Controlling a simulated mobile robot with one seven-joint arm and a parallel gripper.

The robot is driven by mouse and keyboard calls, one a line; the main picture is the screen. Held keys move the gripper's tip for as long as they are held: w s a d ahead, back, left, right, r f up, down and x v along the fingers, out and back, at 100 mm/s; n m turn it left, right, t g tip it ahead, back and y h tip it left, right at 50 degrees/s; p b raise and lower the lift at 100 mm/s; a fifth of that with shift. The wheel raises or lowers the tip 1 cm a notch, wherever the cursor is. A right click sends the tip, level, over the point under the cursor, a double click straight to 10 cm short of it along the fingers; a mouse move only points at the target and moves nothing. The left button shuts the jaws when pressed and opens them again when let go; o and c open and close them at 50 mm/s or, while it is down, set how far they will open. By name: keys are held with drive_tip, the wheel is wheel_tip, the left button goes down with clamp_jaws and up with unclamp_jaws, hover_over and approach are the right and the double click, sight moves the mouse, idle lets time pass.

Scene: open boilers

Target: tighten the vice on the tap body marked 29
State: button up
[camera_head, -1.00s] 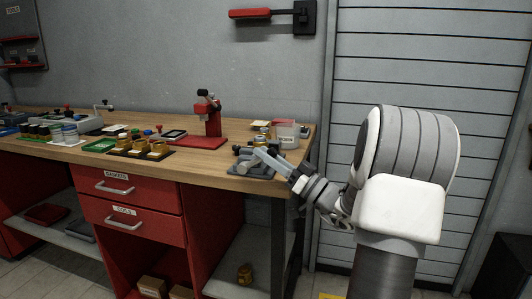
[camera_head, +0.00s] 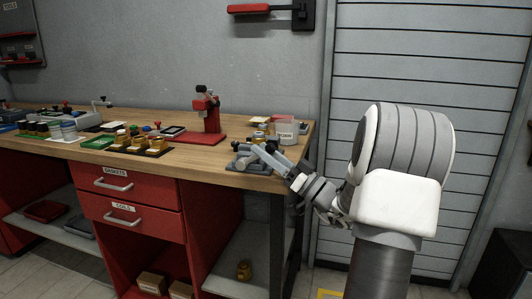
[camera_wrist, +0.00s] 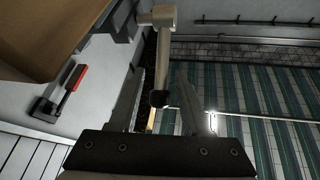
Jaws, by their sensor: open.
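The grey vice (camera_head: 245,160) sits at the front right corner of the wooden bench, partly hidden by my gripper. In the wrist view its handle (camera_wrist: 162,62) is a grey bar with a black knob at the near end, joined to a round metal head. My gripper (camera_head: 268,155) is open at the vice. In the wrist view its two fingers (camera_wrist: 160,85) stand on either side of the handle bar, and I cannot tell whether they touch it. A brass piece (camera_head: 259,137) shows behind the vice. No marking 29 is readable, and I cannot tell what the jaws hold.
Red drawers (camera_head: 125,188) are below. A red-handled wall lever (camera_head: 250,9) hangs above. Another brass piece (camera_head: 244,271) lies on the lower shelf.

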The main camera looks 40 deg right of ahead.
drive_tip(key=p+v, duration=0.2)
drive_tip(key=v, duration=1.5)
drive_tip(key=shift+s, duration=0.25)
drive_tip(key=shift+w, duration=0.1)
